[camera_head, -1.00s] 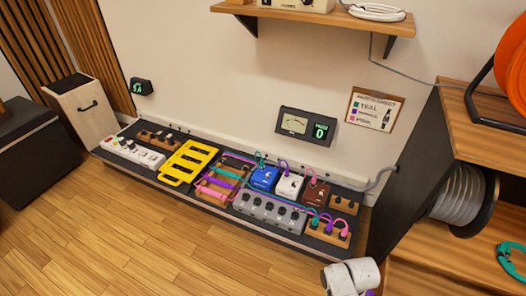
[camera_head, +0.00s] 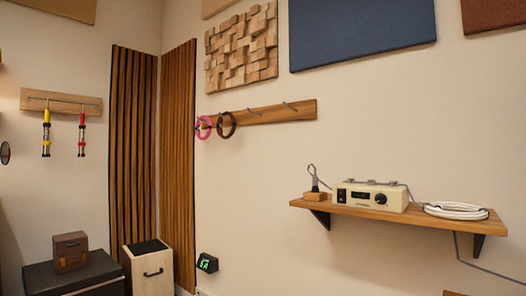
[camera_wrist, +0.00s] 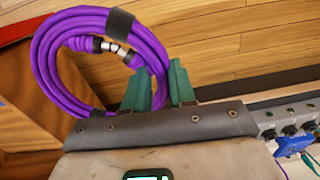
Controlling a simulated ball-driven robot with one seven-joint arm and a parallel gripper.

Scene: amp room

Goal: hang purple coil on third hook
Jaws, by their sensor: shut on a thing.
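The purple coil (camera_wrist: 42,62) is a looped cable with a dark strap and metal plugs, in the wrist view. My gripper (camera_wrist: 163,85), with teal fingers, is shut on the coil's lower right side. In the head view, a wooden hook rail (camera_head: 270,114) is on the wall. A pink coil (camera_head: 204,133) hangs at its left end, with a dark brown-red coil (camera_head: 226,134) beside it on the right. Two hooks farther right, the third hook (camera_head: 252,113) and the last hook (camera_head: 290,106), are bare. My gripper and the purple coil are outside the head view.
A wall shelf (camera_head: 392,214) holding a cream device (camera_head: 371,196) and a white cable coil (camera_head: 456,211) juts out right of and below the rail. A light wooden bin (camera_head: 150,275) stands below left. The wrist view shows part of the pedalboard (camera_wrist: 283,112) and wooden floor.

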